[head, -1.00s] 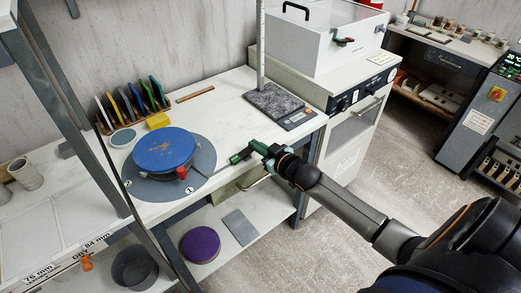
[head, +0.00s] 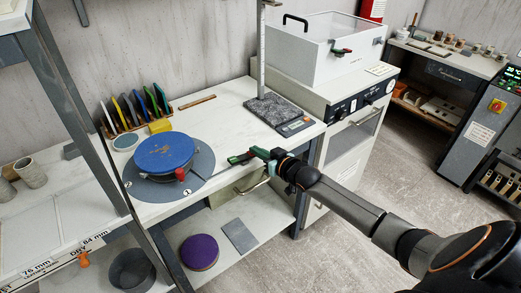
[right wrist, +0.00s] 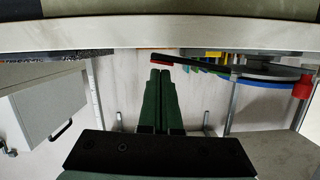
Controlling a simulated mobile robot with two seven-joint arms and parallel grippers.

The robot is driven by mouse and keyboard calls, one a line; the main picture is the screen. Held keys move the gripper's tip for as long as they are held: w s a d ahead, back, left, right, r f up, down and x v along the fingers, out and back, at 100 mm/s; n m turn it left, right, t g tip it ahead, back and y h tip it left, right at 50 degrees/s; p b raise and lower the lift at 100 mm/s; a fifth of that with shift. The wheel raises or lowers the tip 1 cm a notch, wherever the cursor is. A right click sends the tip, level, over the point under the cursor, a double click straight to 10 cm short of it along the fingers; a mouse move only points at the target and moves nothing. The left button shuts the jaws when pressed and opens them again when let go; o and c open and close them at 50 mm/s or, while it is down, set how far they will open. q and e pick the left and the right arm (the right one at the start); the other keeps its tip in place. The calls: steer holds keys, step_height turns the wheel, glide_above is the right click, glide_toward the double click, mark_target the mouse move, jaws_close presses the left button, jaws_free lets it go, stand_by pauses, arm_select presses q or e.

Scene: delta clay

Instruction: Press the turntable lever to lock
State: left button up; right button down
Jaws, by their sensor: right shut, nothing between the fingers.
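The turntable has a blue round top (head: 165,150) on a grey round base (head: 200,163) at the table's front. A red knob (head: 181,174) sits at its front side; it also shows in the right wrist view (right wrist: 303,88). In that view a dark lever bar with a red tip (right wrist: 160,63) reaches from the turntable towards my fingers. My right gripper (head: 238,158) is to the right of the turntable, near the table's front edge. In the right wrist view its green fingers (right wrist: 160,75) are shut and empty, close to the red tip; contact cannot be told. My left gripper is not in view.
A rack of coloured discs (head: 135,108) and a yellow block (head: 160,126) stand behind the turntable. A scale with a granite-like top (head: 277,109) is at the right. A grey upright (head: 75,120) stands at the left. A purple disc (head: 199,252) lies on the shelf below.

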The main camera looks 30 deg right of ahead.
steer(key=r+p, duration=0.2)
steer(key=r, duration=0.1)
steer(key=r+p, duration=0.1)
steer(key=p, duration=0.1)
steer(key=shift+d+r, duration=0.25)
steer(key=shift+r, duration=0.05)
steer(key=v, duration=0.9)
steer(key=shift+s+d+f, duration=0.2)
steer(key=shift+s+d, duration=0.05)
steer(key=shift+s, duration=0.2)
steer(key=s+a+f+n+g, duration=0.2)
steer(key=s+a+f+g, duration=0.4)
steer(key=s+a+f, duration=1.3)
steer(key=s, duration=0.3)
steer(key=shift+s+a+y, duration=0.2)
steer(key=shift+y, duration=0.2)
